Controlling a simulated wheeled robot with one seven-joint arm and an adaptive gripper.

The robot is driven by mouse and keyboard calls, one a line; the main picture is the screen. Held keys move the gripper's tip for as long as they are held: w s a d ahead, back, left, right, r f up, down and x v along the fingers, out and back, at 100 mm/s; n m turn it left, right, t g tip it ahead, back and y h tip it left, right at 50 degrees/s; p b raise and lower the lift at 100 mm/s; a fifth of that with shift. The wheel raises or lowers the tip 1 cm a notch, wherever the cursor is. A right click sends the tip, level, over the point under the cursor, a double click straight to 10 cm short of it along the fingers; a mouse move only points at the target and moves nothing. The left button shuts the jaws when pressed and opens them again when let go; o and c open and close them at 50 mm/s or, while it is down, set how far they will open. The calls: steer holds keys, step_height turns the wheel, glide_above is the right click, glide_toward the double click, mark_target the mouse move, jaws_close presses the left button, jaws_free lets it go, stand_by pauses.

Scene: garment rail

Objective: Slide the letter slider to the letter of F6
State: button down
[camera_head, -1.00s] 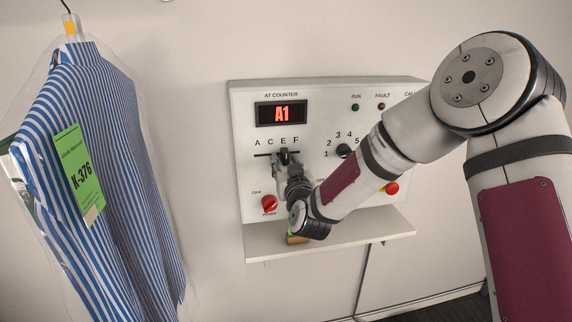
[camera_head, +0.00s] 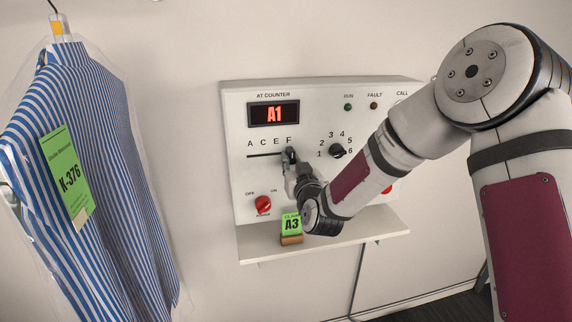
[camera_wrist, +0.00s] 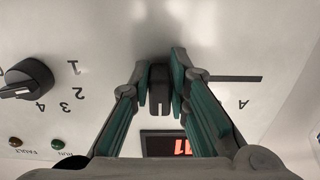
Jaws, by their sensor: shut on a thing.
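The letter slider's black knob (camera_head: 290,155) is on the horizontal slot (camera_head: 264,155) of the white panel (camera_head: 236,185). It stands under the letter F, at the right end of the row A, C, E, F. My gripper (camera_head: 291,164) is shut on the knob. In the wrist view the knob (camera_wrist: 159,88) sits between the two fingertips of my gripper (camera_wrist: 159,75), with bare slot and the letter A to its right.
A red switch (camera_head: 263,204) marked OFF and ON is below the slider. A bagged striped shirt (camera_head: 110,190) with green tag K-376 hangs at the left. My forearm covers the panel's lower right.

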steer(key=shift+w+d, duration=0.1)
steer(key=shift+d, duration=0.2)
steer(key=c, duration=1.5)
jaws_free()
steer(key=shift+d, duration=0.1)
steer(key=shift+s, duration=0.35)
steer(key=v, duration=1.1)
steer(key=shift+s, duration=0.2)
steer(key=shift+r, duration=0.15)
